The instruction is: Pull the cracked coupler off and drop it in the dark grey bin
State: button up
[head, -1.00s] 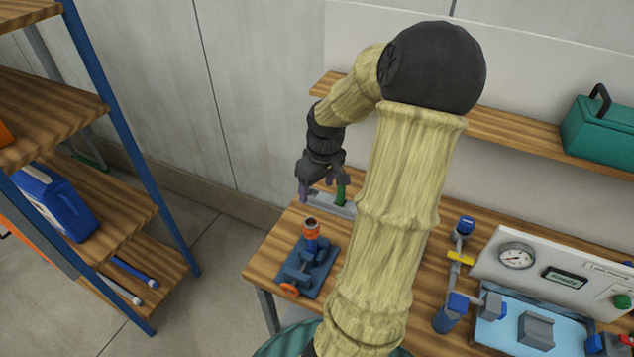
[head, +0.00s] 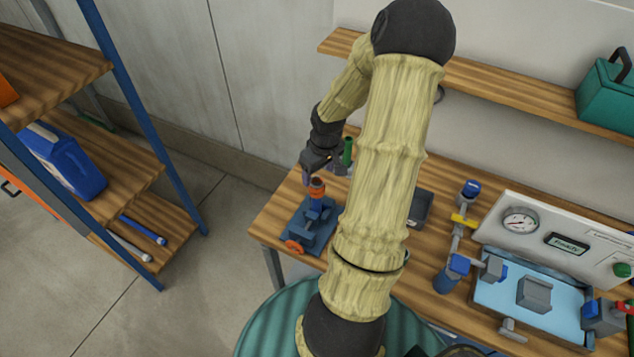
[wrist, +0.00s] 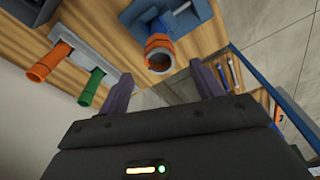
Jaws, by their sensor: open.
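An orange coupler (head: 317,186) sits on top of the upright pipe held in the blue vise (head: 308,228) at the bench's left end. It shows in the wrist view as an orange ring (wrist: 160,53); I cannot make out a crack. My gripper (wrist: 163,85) is open and empty, its fingers spread to either side just short of the ring. In the head view my gripper (head: 318,173) is just above and behind the coupler. A dark grey bin (head: 421,209) stands on the bench right of my arm, partly hidden by it.
A grey rack (wrist: 82,52) holds an orange coupler (wrist: 40,70) and a green one (wrist: 91,89), close beside my gripper. A gauge panel (head: 535,235) and pipework fill the bench's right. A wall shelf (head: 510,98) runs behind; a shelving unit (head: 140,185) stands left.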

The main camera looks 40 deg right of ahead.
aim_at(317, 181)
jog(key=f, duration=0.4)
jog(key=w+f, duration=0.1)
jog(key=f, duration=0.1)
jog(key=shift+c, duration=0.2)
jog(key=c, duration=1.4)
jog(key=shift+o, duration=0.2)
jog(key=shift+r, duration=0.1)
jog(key=shift+r+p, duration=3)
jog(key=shift+p, duration=0.05)
